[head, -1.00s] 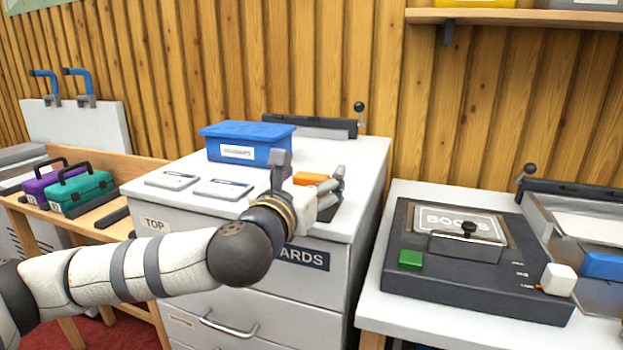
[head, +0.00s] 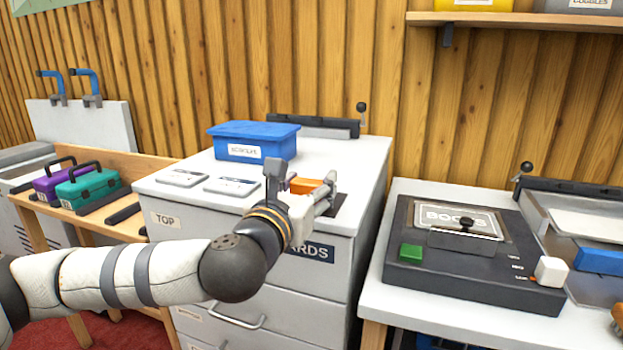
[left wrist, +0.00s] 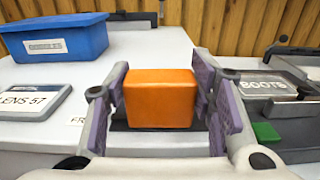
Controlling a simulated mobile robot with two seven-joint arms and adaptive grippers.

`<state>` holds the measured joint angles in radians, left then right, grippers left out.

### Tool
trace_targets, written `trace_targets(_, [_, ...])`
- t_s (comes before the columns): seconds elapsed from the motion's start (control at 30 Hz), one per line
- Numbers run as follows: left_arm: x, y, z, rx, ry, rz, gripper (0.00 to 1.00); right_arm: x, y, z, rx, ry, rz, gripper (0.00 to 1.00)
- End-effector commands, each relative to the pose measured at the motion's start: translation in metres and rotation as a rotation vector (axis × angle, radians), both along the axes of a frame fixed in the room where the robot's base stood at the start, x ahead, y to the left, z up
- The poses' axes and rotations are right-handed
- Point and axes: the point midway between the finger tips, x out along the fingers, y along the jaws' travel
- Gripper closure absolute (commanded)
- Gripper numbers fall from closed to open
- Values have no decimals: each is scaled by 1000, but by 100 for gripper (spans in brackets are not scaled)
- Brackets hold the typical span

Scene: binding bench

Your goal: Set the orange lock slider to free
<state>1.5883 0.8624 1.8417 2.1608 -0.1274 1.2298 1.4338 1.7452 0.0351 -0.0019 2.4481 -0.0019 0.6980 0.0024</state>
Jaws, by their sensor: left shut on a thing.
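The orange lock slider (head: 304,186) is a block on a dark plate on top of the white cabinet, near its front right edge. It fills the middle of the left wrist view (left wrist: 160,98). My left gripper (head: 301,184) reaches in from the left and is shut on the orange slider, with one finger pad on each side of it. The dark plate (left wrist: 119,124) shows partly beside and below the block. A label starting "FR" (left wrist: 76,122) is left of the slider, partly hidden by my finger. My right gripper is not in view.
A blue labelled bin (head: 252,140) stands behind on the white cabinet (head: 335,150). Two flat label plates (head: 232,186) lie left of my gripper. A dark "BOOTS" device (head: 470,262) with a green button and a white knob stands on the right bench. Purple and teal cases (head: 88,187) sit far left.

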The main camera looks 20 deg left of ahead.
Motion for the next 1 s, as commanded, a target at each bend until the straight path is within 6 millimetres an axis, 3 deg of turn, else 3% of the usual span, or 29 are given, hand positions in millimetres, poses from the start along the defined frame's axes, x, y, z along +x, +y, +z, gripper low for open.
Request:
trace_targets(0.2, [-2, -2, -2, 1, 3, -5, 100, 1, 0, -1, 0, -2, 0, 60])
trace_targets(0.23, [-2, -2, -2, 1, 3, -5, 44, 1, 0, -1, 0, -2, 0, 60])
trace_targets(0.3, [-1, -2, -2, 1, 3, -5, 30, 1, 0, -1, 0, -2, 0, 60])
trace_targets(0.63, [-5, -1, -1, 1, 1, -4, 30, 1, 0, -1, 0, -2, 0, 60])
trace_targets(1.0, [-72, 1, -1, 1, 1, -5, 30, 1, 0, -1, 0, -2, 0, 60])
